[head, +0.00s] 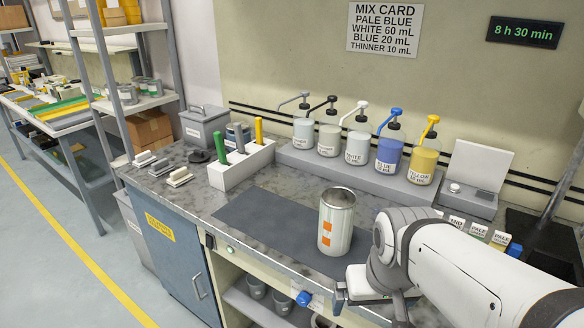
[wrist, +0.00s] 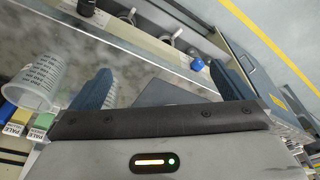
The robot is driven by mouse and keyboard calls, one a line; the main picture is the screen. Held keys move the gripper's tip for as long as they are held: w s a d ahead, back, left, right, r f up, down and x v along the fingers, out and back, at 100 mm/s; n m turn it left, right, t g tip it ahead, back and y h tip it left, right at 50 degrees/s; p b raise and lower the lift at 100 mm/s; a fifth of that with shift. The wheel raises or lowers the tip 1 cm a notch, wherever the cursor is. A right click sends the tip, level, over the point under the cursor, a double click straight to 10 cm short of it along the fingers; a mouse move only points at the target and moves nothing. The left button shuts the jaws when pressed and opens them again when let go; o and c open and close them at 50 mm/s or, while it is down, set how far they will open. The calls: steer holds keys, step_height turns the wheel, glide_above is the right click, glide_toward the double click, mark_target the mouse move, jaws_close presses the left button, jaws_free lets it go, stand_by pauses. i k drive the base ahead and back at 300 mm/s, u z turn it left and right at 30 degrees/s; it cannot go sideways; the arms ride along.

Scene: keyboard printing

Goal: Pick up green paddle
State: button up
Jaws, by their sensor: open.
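The green paddle (head: 220,140) stands upright in the left slot of a white holder (head: 227,178) on the counter in the head view. Only its green handle shows; its lower part is hidden in the holder. A grey paddle (head: 239,137) and a yellow paddle (head: 258,132) stand in the same holder to its right. My gripper (wrist: 163,88) is open and empty in the wrist view, with its two dark fingers spread apart. In the head view it is at the counter's front edge, well to the right of the holder. The green paddle is not visible in the wrist view.
A metal can (head: 337,222) stands on the dark mat (head: 270,225), between my gripper and the holder. Pump bottles, including a blue one (head: 389,158), line the back. Small brushes (head: 160,167) lie left of the holder. A clear cup (wrist: 37,82) shows in the wrist view.

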mark_target(218, 137)
steer(key=u, duration=0.3)
steer(key=k, duration=0.4)
steer(key=u, duration=0.8)
steer(key=k, duration=1)
steer(key=u, duration=0.75)
steer(key=i, duration=2.4)
steer(key=z, duration=1)
steer(key=i, duration=1.15)
steer(key=z, duration=1.1)
steer(key=i, duration=0.5)
steer(key=z, duration=0.3)
steer(key=k, duration=0.55)
